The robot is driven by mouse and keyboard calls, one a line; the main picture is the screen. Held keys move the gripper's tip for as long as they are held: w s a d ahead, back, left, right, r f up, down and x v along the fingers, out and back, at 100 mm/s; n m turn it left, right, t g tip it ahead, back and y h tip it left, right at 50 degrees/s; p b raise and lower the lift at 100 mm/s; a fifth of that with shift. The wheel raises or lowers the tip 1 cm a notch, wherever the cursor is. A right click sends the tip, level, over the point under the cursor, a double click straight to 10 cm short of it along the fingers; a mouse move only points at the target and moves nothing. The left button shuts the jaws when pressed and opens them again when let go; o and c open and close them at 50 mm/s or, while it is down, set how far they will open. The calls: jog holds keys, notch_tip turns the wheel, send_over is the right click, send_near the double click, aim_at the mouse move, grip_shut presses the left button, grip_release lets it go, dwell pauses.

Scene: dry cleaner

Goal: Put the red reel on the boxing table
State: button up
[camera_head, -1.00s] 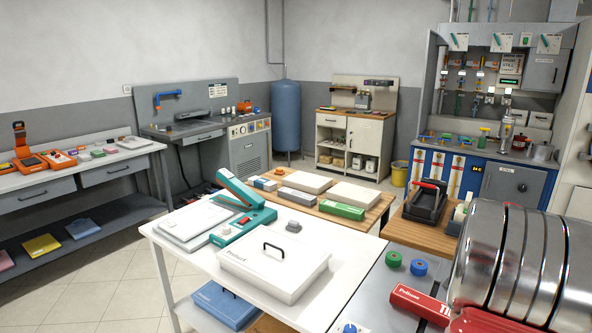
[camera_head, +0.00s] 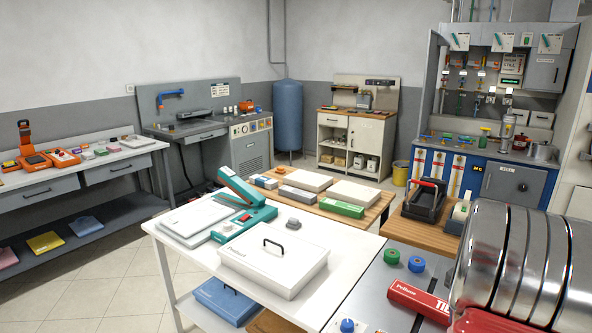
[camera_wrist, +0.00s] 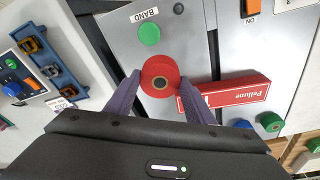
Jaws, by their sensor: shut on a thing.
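The red reel (camera_wrist: 160,76), a short round disc with a dark centre hole, is between the two fingers of my gripper (camera_wrist: 158,84) in the wrist view. The fingers close on it from both sides, over a grey metal top (camera_wrist: 186,50). Whether it touches that top cannot be told. In the head view, neither the reel nor the gripper can be made out. No label marks the boxing table; a wooden-topped table (camera_head: 379,209) in the middle carries white boxes and a green box (camera_head: 342,209).
A red box (camera_head: 418,299) lies on the grey top, beside a green reel (camera_head: 391,257) and a blue reel (camera_head: 416,264). A white table (camera_head: 325,290) in front holds a teal press (camera_head: 245,222) and a lidded white case (camera_head: 273,265).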

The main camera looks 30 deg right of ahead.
jog(key=w+a+f+n+t, duration=0.15)
jog(key=w+a+n, duration=0.95)
jog(key=w+a, duration=1.1)
jog(key=w+a+n+y, duration=0.1)
jog(key=w+a+n, duration=0.2)
jog(key=a, duration=1.1)
jog(key=w+a+f+n, duration=0.1)
jog(key=w+a+n, duration=0.2)
jog(key=a, duration=1.1)
jog(key=shift+w+f+n+y, duration=0.2)
jog(key=shift+w+n+y, duration=0.2)
jog(key=shift+w, duration=0.65)
jog(key=shift+s+d, duration=0.1)
